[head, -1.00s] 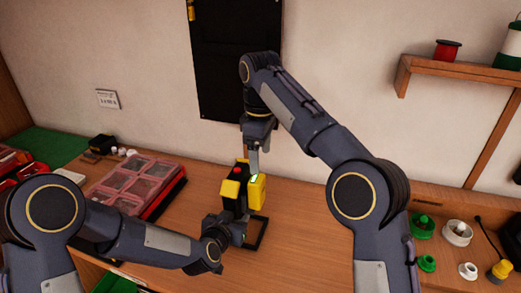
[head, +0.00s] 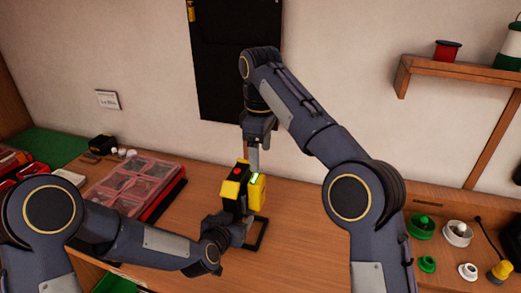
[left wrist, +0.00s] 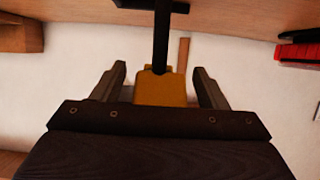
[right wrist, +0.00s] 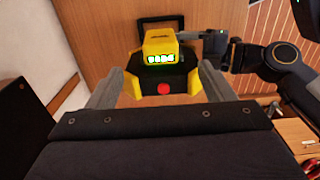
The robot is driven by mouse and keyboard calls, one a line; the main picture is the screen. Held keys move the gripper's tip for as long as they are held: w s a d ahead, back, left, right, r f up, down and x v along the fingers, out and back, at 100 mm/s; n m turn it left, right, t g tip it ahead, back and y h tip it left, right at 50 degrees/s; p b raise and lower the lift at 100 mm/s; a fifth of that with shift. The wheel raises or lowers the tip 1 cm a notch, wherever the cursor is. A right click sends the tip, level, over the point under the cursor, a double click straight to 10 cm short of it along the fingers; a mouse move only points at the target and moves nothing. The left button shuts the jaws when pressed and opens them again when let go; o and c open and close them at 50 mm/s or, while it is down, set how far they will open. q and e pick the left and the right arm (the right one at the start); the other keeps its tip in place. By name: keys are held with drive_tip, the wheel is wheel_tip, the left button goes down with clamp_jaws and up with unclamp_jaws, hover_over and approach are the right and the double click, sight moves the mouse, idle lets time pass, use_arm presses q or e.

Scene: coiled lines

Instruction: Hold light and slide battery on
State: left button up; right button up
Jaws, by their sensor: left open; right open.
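A black and yellow body with a red button (head: 233,190), which looks like the light, stands upright on the bench. A yellow block with a lit green display (head: 257,190), which looks like the battery, is against its right side; whether it is fully seated I cannot tell. Both also show in the right wrist view, the block (right wrist: 160,46) behind the red button (right wrist: 163,88). My left gripper (head: 228,224) is low beside the body, open, its fingers on either side of a yellow part (left wrist: 160,90). My right gripper (head: 253,168) is open just above both pieces.
A black frame (head: 261,236) lies at the foot of the pieces. A red clear-lidded case (head: 130,185) is to the left. Green and white spools (head: 457,233) are at the right. The bench between is clear.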

drive_tip(key=shift+s+d+r, duration=0.15)
drive_tip(key=shift+d+r, duration=0.05)
drive_tip(key=shift+d, duration=0.15)
drive_tip(key=s+d+r+m+t+y, duration=0.1)
drive_tip(key=s+d+m+t+y, duration=0.15)
drive_tip(key=s+d+m, duration=0.85)
use_arm(q)
drive_tip(key=s+a+r+n+g, duration=0.2)
drive_tip(key=s+a, duration=0.4)
drive_tip(key=s, duration=0.4)
drive_tip(key=s+a+r+n+g, duration=0.2)
drive_tip(key=s+a+r, duration=0.2)
drive_tip(key=s, duration=0.7)
drive_tip(key=s+a+r+n+g+y, duration=0.1)
drive_tip(key=s+a+r+n+g, duration=0.1)
drive_tip(key=s+a, duration=0.6)
drive_tip(key=s+r, duration=0.1)
drive_tip(key=s, duration=0.1)
drive_tip(key=shift+s+a+g, duration=0.2)
drive_tip(key=shift+s+g, duration=0.2)
use_arm(e)
drive_tip(key=s+d+f+m+t, duration=0.1)
drive_tip(key=s+d+f+m, duration=0.1)
drive_tip(key=s+f, duration=0.5)
drive_tip(key=s+d+f+m+t+y, duration=0.1)
drive_tip(key=s+f, duration=0.6)
drive_tip(key=s, duration=0.8)
drive_tip(key=shift+d+m+t, duration=0.35)
drive_tip(key=shift+m+t, duration=0.2)
drive_tip(key=shift+m, duration=0.15)
